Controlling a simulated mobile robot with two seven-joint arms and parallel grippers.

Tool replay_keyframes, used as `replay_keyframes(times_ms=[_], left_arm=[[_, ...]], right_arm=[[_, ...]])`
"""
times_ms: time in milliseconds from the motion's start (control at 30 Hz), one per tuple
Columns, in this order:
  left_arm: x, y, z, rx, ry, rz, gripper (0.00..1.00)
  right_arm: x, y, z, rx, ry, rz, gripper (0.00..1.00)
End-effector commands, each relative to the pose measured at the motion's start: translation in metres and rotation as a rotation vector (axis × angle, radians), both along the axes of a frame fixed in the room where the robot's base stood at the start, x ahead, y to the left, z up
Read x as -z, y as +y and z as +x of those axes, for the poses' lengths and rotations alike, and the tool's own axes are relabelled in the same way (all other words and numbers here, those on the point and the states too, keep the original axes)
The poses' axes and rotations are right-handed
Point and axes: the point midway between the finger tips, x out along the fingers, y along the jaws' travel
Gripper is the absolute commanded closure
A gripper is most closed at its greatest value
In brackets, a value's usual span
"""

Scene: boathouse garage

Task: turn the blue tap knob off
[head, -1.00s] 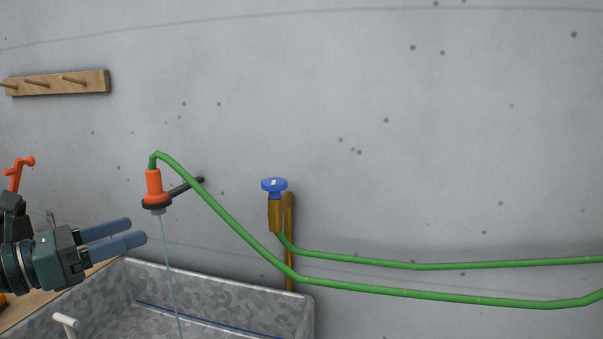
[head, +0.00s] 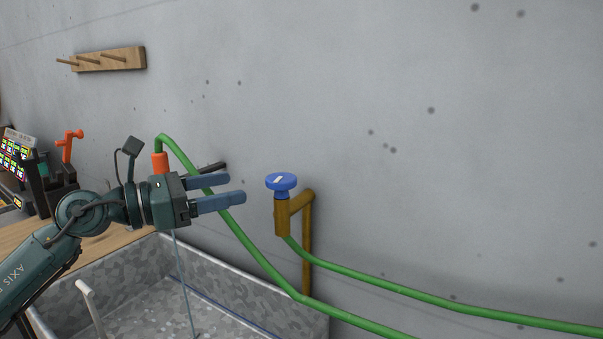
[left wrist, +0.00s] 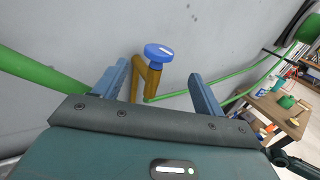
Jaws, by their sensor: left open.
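The blue tap knob (head: 281,183) is a round disc with a white mark on top. It sits on a brass tap (head: 283,216) whose pipe runs down the grey wall. My left gripper (head: 244,198) is open and empty, to the left of the knob and apart from it, with its fingers pointing toward it. In the left wrist view the knob (left wrist: 159,52) shows ahead, between the directions of the two fingers. A thin stream of water (head: 184,275) falls from the orange hose nozzle (head: 160,162), which is partly hidden behind my gripper. My right gripper is not in view.
A green hose (head: 262,262) runs from the nozzle behind my left fingers; another length (head: 420,294) leaves the tap to the right. A grey stone-patterned sink (head: 322,318) stands below. A wooden peg rack (head: 110,60) and an orange-handled vise (head: 67,147) are at left.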

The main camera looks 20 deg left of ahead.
Motion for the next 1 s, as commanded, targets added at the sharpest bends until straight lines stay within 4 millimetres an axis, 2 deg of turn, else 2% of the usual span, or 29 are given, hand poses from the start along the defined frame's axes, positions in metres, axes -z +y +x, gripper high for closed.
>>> replay_keyframes(times_ms=[633,1000], left_arm=[[-0.006,-0.042,0.056,-0.001,-0.003,-0.005,0.29],[-0.003,-0.073,0.096,-0.001,-0.001,-0.003,0.29]], right_arm=[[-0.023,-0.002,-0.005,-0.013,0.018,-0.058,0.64],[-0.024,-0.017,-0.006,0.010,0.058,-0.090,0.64]])
